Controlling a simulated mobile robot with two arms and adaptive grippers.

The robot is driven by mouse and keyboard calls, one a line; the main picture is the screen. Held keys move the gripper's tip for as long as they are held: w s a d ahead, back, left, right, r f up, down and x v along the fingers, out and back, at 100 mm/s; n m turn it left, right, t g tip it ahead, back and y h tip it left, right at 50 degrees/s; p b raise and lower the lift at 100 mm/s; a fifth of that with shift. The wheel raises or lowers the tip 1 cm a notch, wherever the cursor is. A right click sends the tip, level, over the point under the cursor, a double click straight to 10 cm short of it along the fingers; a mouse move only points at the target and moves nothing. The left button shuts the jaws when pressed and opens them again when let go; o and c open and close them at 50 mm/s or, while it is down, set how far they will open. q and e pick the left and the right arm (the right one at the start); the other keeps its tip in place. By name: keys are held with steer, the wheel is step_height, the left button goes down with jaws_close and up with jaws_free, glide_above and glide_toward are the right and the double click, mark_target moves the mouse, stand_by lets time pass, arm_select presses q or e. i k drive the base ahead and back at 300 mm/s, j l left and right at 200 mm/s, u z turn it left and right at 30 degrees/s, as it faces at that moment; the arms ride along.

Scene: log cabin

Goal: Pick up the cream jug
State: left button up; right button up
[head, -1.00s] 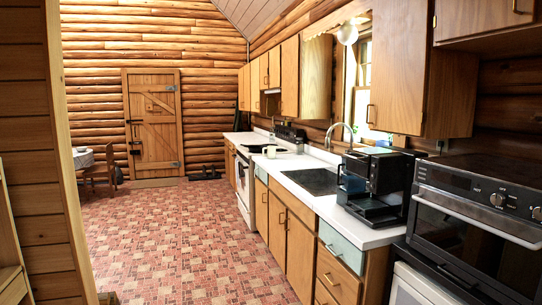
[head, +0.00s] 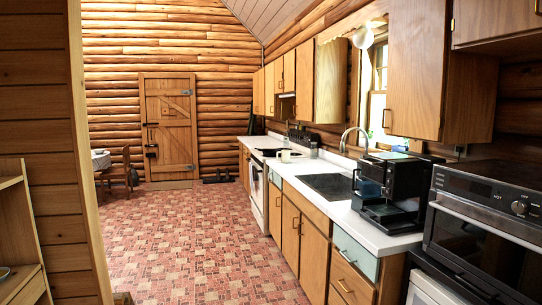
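A small cream-coloured vessel (head: 285,156) stands on the counter beside the stove, well ahead of me in the head view. It is too small here to tell whether it is the cream jug. Neither of my grippers shows in the head view.
The white counter (head: 345,213) runs along the right, with a sink (head: 328,186), a black coffee machine (head: 391,188) and an oven (head: 485,235). A wooden wall end and shelf (head: 22,240) stand close on the left. The tiled floor (head: 190,240) between is clear.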

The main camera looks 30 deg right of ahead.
mark_target(286, 154)
steer(key=z, duration=0.35)
steer(key=i+z, duration=0.2)
steer(key=i, duration=1.85)
steer(key=i+z, duration=0.1)
steer(key=i, duration=1.75)
steer(key=i+j+z, duration=0.1)
steer(key=i, duration=0.8)
